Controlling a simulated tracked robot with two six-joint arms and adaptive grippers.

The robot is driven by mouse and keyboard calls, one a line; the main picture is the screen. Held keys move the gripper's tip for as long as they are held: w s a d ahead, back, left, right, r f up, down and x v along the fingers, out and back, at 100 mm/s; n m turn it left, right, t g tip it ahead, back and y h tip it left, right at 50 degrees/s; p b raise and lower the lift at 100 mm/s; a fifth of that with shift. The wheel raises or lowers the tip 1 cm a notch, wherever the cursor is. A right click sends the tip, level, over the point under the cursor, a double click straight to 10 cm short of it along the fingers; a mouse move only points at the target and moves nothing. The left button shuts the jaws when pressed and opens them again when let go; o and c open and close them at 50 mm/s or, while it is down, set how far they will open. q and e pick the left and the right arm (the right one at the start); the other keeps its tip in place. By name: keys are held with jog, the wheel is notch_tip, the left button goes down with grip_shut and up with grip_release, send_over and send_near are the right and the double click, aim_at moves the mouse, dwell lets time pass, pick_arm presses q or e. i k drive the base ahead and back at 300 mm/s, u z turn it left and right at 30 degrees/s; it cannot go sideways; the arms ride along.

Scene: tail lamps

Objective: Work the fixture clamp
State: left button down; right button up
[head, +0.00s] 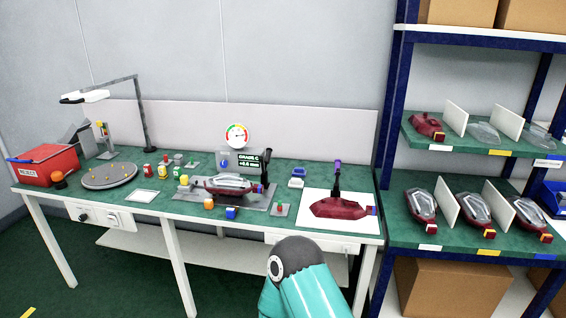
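The fixture (188,196) is a grey plate on the green bench top, near its middle. A tail lamp (230,184) with a clear lens and dark red housing lies on it. A black upright part (265,168) stands at the fixture's right end and looks like the clamp's handle; it is too small to tell whether the clamp is open or closed. Neither of my grippers is in view. Only a teal link of my arm shows at the bottom, in front of the bench.
A dark red housing (340,208) lies on a white mat (367,224), with a purple-topped black tool (337,172) behind it. A dial gauge (237,135) and display (248,159) stand behind the fixture. A red bin (45,168) and a round tray (109,177) are left. A lamp shelf (455,250) stands right.

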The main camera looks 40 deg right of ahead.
aim_at(268, 154)
jog(key=u, duration=1.7)
jog(key=i, duration=0.1)
jog(key=z, duration=3.1)
jog(key=i, duration=1)
jog(key=u, duration=0.65)
jog(key=k, duration=0.3)
jog(key=z, duration=0.3)
